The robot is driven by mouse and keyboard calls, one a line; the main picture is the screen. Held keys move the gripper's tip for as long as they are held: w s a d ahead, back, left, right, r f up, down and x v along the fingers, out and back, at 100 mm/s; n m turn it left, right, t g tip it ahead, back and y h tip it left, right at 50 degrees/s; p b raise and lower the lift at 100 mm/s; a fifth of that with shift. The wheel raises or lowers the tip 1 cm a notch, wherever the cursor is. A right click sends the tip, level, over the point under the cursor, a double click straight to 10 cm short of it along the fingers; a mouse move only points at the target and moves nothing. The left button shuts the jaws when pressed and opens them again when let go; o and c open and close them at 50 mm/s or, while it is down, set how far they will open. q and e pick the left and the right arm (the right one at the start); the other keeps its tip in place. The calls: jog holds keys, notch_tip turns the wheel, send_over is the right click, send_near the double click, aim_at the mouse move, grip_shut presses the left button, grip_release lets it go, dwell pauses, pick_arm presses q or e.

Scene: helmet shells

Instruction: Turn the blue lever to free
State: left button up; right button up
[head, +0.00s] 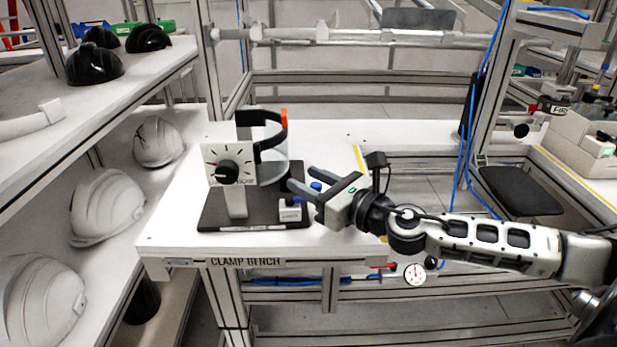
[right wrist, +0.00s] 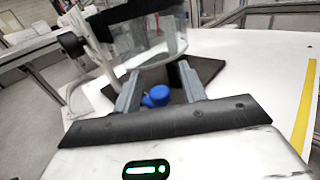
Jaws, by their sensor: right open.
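The blue lever (head: 316,186) sits on a small white block (head: 291,210) at the right front corner of the black base plate (head: 225,213) on the clamp bench. In the right wrist view the blue lever (right wrist: 158,95) shows between my right gripper's fingers. My right gripper (head: 296,192) is open, with its fingers reaching left around or just above the lever; I cannot tell whether they touch it. My left gripper is not in view.
A white dial panel with a black knob (head: 228,172) stands on the plate's left. White helmet shells (head: 105,205) and black ones (head: 95,63) fill shelves at the left. The bench top (head: 330,135) is clear behind. A gauge (head: 414,273) hangs below its front edge.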

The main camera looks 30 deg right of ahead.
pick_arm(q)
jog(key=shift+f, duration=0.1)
pick_arm(e)
jog(key=shift+w+a, duration=0.1)
jog(key=shift+w, duration=0.15)
jog(key=shift+c, duration=0.2)
